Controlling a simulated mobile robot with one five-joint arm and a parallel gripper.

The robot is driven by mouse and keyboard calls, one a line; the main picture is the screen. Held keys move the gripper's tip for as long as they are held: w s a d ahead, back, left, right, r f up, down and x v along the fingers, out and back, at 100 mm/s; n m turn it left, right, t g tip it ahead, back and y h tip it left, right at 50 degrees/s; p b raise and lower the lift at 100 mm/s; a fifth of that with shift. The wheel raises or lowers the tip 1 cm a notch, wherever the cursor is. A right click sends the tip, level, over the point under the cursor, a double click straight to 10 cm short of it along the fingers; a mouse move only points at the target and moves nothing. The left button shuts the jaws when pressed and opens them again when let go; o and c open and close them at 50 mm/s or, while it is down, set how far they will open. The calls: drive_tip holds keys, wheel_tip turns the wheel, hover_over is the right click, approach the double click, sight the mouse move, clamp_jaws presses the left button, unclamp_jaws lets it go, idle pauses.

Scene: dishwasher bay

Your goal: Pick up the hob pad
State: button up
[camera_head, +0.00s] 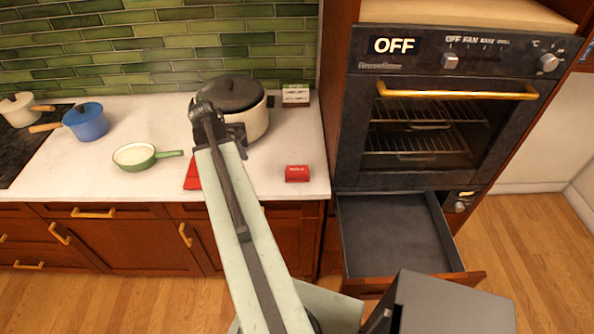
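A flat red piece that looks like the hob pad (192,178) lies on the white counter near its front edge, partly hidden behind my arm. A small red block with pale lettering (297,173) sits to the right; I cannot tell for certain which of the two is the pad. My gripper (208,112) is at the far end of my raised arm, in front of the dark-lidded cooker in the picture. Its fingers are too small and dark to show whether they are open or shut.
The white cooker (252,122) stands at the back of the counter (90,180), with a small card box (296,95) beside it. A green pan (135,157) and blue pot (86,122) are left. An open drawer (400,235) juts out below the oven (430,110).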

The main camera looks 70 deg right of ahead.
drive_tip(key=r+n+g, duration=0.1)
hover_over(296, 169)
drive_tip(key=w, duration=0.2)
drive_tip(key=shift+a+r, duration=0.15)
drive_tip(key=shift+a, duration=0.15)
drive_tip(key=b+x, duration=0.7)
drive_tip(key=x, duration=0.1)
drive_tip(key=shift+w+a, duration=0.25)
drive_tip(key=shift+a, duration=0.15)
drive_tip(key=shift+s, duration=0.1)
drive_tip(key=c, duration=1.6)
wheel_tip(296, 169, up, 10)
drive_tip(key=p, duration=1)
drive_tip(key=shift+r, duration=0.15)
